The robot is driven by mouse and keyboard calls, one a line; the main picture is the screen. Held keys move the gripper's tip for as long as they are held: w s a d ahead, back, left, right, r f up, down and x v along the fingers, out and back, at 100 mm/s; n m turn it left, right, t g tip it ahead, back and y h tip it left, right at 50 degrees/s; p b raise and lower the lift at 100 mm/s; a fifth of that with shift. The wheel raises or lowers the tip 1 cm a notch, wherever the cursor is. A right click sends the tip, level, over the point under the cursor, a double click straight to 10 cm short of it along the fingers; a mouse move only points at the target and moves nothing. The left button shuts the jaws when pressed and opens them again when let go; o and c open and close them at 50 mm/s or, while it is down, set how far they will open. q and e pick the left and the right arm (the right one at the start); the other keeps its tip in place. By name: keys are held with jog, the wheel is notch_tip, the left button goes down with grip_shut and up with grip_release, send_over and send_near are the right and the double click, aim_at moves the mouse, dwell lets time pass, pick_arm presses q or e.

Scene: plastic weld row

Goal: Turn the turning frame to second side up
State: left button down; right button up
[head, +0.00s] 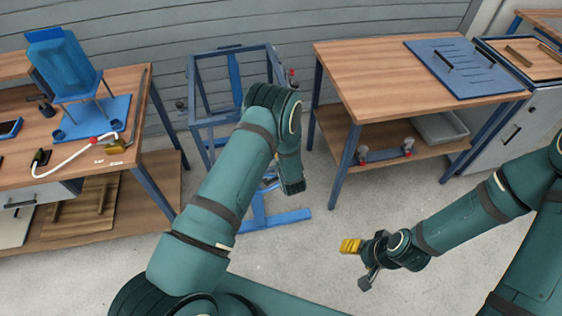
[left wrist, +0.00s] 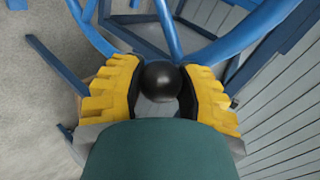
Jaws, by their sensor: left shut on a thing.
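The turning frame (head: 235,50) is a blue metal frame on a floor stand, standing between two benches in the head view. My left arm covers much of its middle and right side, so which side is up cannot be told. In the left wrist view, my left gripper (left wrist: 160,88) has its yellow fingers closed on a round black knob (left wrist: 160,78), with blue curved and straight bars (left wrist: 168,30) just beyond. The left fingers are hidden in the head view. My right gripper (head: 357,262) is open and empty over the floor at the lower right, away from the frame.
A left bench (head: 150,105) holds a blue chair-like part (head: 65,65) on a blue plate and a white hose. A right bench (head: 350,65) carries a blue slotted plate (head: 465,68), with a grey bin (head: 440,127) on its shelf. Grey floor (head: 320,230) is clear in front.

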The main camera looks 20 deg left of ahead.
pick_arm(q)
jog(key=shift+d, duration=0.1)
jog(key=c, duration=0.5)
grip_release()
jog(key=v, duration=1.2)
jog(key=shift+s, duration=0.1)
